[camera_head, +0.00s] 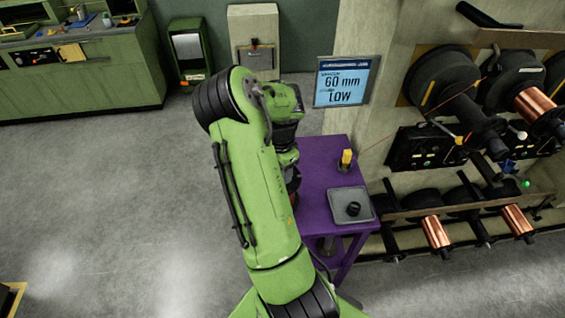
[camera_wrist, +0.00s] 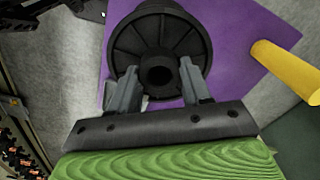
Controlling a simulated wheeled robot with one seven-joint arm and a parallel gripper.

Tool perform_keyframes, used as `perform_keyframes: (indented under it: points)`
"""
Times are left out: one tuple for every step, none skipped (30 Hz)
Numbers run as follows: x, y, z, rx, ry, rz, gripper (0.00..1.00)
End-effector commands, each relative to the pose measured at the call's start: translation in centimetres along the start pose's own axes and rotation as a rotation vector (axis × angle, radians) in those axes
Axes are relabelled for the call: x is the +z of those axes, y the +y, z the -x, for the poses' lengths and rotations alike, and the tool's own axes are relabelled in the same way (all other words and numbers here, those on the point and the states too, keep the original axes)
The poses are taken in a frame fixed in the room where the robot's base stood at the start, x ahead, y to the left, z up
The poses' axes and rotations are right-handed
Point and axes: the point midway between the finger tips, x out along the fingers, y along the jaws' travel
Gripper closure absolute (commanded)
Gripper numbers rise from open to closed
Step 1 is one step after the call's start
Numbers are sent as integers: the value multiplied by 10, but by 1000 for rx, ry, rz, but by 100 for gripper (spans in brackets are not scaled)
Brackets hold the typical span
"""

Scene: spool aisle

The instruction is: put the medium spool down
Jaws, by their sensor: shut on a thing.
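The medium spool (camera_wrist: 160,30) is black with a ribbed round flange and a hub with a central hole. In the wrist view it sits between the two fingers of my gripper (camera_wrist: 160,88), which is shut on it. The purple table (camera_wrist: 233,25) shows behind the spool; I cannot tell whether the spool touches it. In the head view my arm hides most of the gripper and the spool, beside the left edge of the purple table (camera_head: 315,165).
A yellow upright piece (camera_head: 346,159) stands on the table; a yellow cylinder (camera_wrist: 285,70) shows in the wrist view. A grey tray (camera_head: 365,195) holds a small black part (camera_head: 353,209). A sign (camera_head: 345,82) reads "60 mm LOW". Spool racks (camera_head: 405,213) stand at right. Open floor lies left.

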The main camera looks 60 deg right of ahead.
Motion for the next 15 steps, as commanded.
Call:
perform_keyframes:
  points:
    - [0, 1, -7, 3, 0, 0, 100]
    - [0, 1, -12, 4, 0, 0, 100]
    - [0, 1, -19, 3, 0, 0, 100]
    - [0, 1, -23, 4, -1, 0, 100]
    - [0, 1, -27, 3, 0, 0, 100]
    - [0, 1, -31, 3, 1, -1, 100]
    - [0, 1, -33, 2, 1, -1, 100]
    - [-1, 1, -34, 0, 1, -1, 100]
    - [-1, 0, -35, -1, 1, -1, 100]
    - [-1, 0, -35, -2, 1, -1, 100]
    - [0, 0, -34, -2, 1, -1, 100]
    - [0, 0, -34, -2, 1, -1, 100]
    - [0, 0, -34, -2, 1, -1, 100]
    - [0, 0, -34, -2, 1, 0, 100]
    - [0, 0, -35, -2, 1, 0, 100]
